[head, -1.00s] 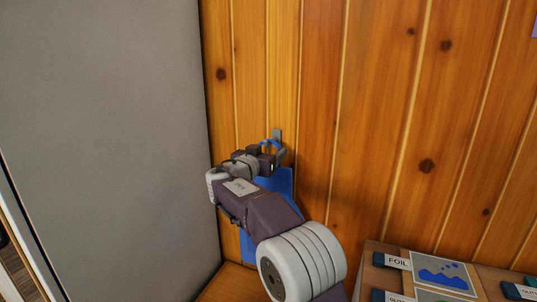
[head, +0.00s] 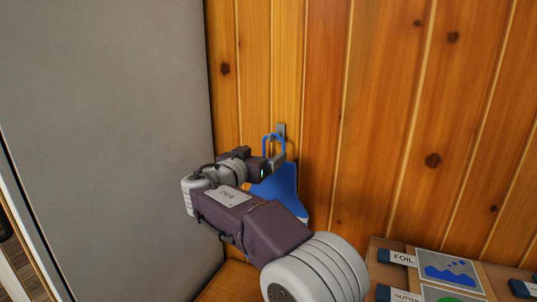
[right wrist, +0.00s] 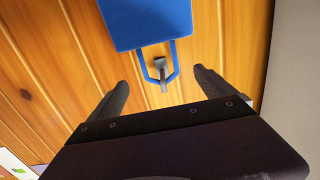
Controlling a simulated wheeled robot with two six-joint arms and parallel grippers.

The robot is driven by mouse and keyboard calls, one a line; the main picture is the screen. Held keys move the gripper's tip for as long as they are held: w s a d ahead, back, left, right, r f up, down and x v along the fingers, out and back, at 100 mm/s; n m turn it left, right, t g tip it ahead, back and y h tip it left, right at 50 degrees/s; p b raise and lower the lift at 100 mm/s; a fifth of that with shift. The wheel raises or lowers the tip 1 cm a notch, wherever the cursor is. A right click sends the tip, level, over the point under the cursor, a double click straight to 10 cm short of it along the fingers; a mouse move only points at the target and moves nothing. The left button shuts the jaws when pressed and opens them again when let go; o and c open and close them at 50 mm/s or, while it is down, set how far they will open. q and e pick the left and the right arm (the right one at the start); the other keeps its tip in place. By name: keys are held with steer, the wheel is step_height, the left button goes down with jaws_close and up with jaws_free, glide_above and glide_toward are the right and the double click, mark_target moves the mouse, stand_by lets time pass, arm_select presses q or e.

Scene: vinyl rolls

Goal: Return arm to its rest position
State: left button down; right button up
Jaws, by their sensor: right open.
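My right arm reaches toward the wood-panelled wall in the head view. My right gripper (head: 276,161) is close to a blue object with a loop handle (head: 280,190), partly hidden behind my arm. The loop hangs over a small grey hook (head: 281,131) on the wall. In the right wrist view the gripper (right wrist: 162,82) is open, its two fingers apart with nothing held between them. The blue object (right wrist: 147,20) and its loop around the hook (right wrist: 161,70) lie beyond the fingertips. My left gripper is not in view.
A large grey panel (head: 110,130) fills the left side, close to my arm. At lower right a wooden unit (head: 380,245) carries labelled cards, one reading FOIL (head: 402,258). The wooden wall (head: 390,120) right of the hook is bare.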

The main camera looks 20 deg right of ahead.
steer(key=shift+s+a, duration=0.4)
